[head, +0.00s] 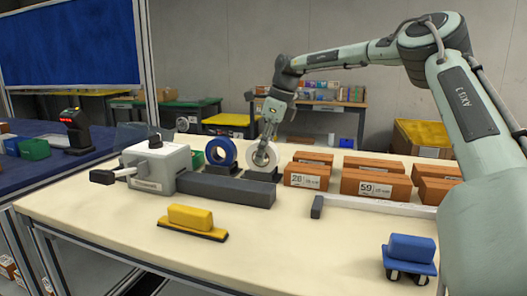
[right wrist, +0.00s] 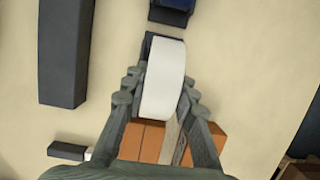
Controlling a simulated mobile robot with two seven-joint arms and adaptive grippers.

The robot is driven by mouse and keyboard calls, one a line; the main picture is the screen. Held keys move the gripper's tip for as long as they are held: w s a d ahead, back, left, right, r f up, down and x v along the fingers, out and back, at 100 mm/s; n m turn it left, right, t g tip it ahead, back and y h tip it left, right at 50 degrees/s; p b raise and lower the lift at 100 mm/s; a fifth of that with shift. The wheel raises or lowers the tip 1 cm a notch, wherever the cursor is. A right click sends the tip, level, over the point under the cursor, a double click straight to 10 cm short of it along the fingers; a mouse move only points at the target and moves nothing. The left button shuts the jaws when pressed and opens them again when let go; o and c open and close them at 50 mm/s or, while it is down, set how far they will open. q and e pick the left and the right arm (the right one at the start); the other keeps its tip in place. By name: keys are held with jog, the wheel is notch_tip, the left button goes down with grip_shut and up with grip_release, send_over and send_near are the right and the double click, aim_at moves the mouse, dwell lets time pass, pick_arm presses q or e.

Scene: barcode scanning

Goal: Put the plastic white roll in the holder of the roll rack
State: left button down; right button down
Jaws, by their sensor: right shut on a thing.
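The white roll (head: 264,156) stands upright at the dark roll rack holder (head: 262,175), right of the blue roll (head: 221,152). My right gripper (head: 268,143) reaches down from above and is shut on the white roll. In the right wrist view the white roll (right wrist: 163,80) lies between the fingers of my right gripper (right wrist: 159,92). Part of the dark holder (right wrist: 148,46) shows beside the roll's far end. I cannot tell whether the roll rests fully in it. My left gripper is not in view.
A grey machine (head: 157,165) and a long dark block (head: 227,190) stand left of and in front of the rolls. Several orange boxes (head: 307,176) stand to the right.

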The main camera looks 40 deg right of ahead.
jog(key=c, duration=1.1)
grip_release()
jog(key=shift+c, duration=0.2)
jog(key=v, duration=1.2)
